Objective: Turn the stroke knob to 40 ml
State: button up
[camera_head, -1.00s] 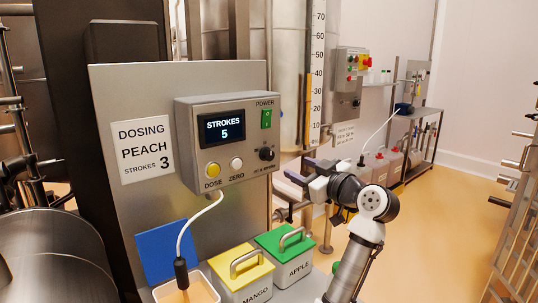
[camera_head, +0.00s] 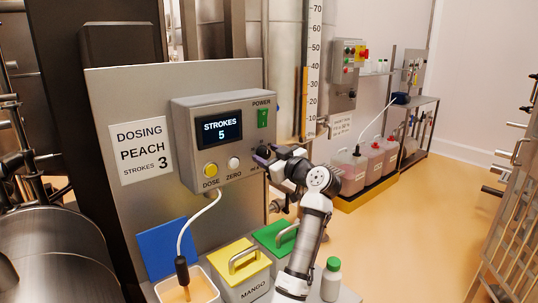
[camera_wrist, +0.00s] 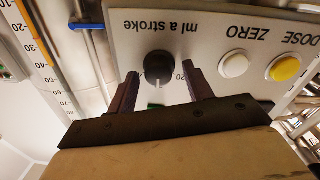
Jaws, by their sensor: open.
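My gripper (camera_wrist: 159,70) is open, with one finger on each side of the knob and gaps between. In the head view my gripper (camera_head: 264,155) is at the box's lower right corner and covers the knob.
The display (camera_head: 220,130) reads STROKES 5. A yellow DOSE button (camera_head: 211,170), white ZERO button (camera_head: 233,162) and green power switch (camera_head: 262,118) are on the box. A sign (camera_head: 141,152) reads DOSING PEACH STROKES 3. Yellow-lidded (camera_head: 240,262) and green-lidded (camera_head: 277,236) containers stand below.

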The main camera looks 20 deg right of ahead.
jog(key=c, duration=1)
jog(key=shift+o, duration=0.2)
jog(key=m, duration=0.6)
jog(key=shift+d+r+p, duration=0.1)
jog(key=shift+d+p, duration=0.05)
jog(key=shift+p, duration=0.2)
jog(key=m+p, duration=0.1)
jog(key=m, duration=0.4)
jog(key=shift+d+m+g+p, duration=0.1)
jog(key=shift+m+g+p, duration=0.2)
jog(key=shift+m+p, duration=0.1)
jog(key=o, duration=1)
jog(key=shift+c, duration=0.2)
